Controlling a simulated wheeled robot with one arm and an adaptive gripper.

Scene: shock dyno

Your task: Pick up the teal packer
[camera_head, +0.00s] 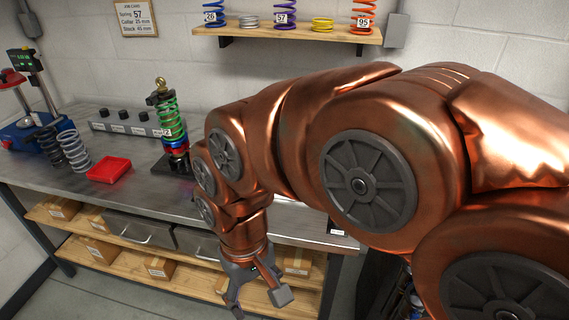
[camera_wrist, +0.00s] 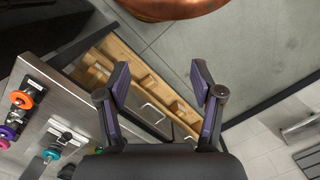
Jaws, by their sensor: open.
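In the wrist view, a small teal piece (camera_wrist: 51,154), which looks like the teal packer, is at the lower left on the grey bench top (camera_wrist: 72,98). It is small there, and I cannot make out its exact shape. I do not see it in the head view, where my arm covers much of the bench. My gripper (camera_head: 260,303) hangs in front of the bench, pointing down. In the wrist view my gripper (camera_wrist: 160,80) is open, with nothing between its fingers, and well to the side of the teal piece.
An orange ring (camera_wrist: 22,99) and purple pieces (camera_wrist: 7,131) lie near the teal piece. A shock with a green spring (camera_head: 172,118) stands on the bench beside a red tray (camera_head: 109,170). Drawers (camera_head: 140,229) and a wooden lower shelf (camera_head: 130,268) are under the bench top.

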